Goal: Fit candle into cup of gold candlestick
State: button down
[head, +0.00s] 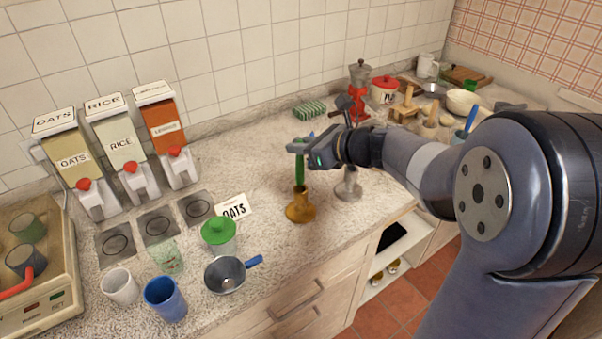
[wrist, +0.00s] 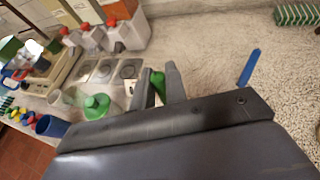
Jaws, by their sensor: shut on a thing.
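The green candle (head: 299,170) is upright in the head view, directly above the gold candlestick (head: 301,211). Its lower end meets the candlestick's top in the picture; I cannot tell whether it is inside the cup or just over it. My gripper (head: 299,147) is shut on the candle's upper part. In the wrist view, the candle (wrist: 158,83) shows between the two fingers of my gripper (wrist: 158,80), and the gold candlestick is hidden. A silver candlestick (head: 348,187) stands just right of the gold one, under my arm.
Dispensers (head: 120,150) line the back left. A blue stick (wrist: 249,67) lies on the counter. The counter's front edge is near the candlesticks.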

aim_at(303, 163)
jog(key=shift+f, duration=2.55)
jog(key=shift+f+b, duration=0.1)
jog(key=shift+b, duration=0.3)
jog(key=c, duration=1.4)
grip_release()
jog(key=shift+c, duration=0.2)
jog(key=v, duration=1.2)
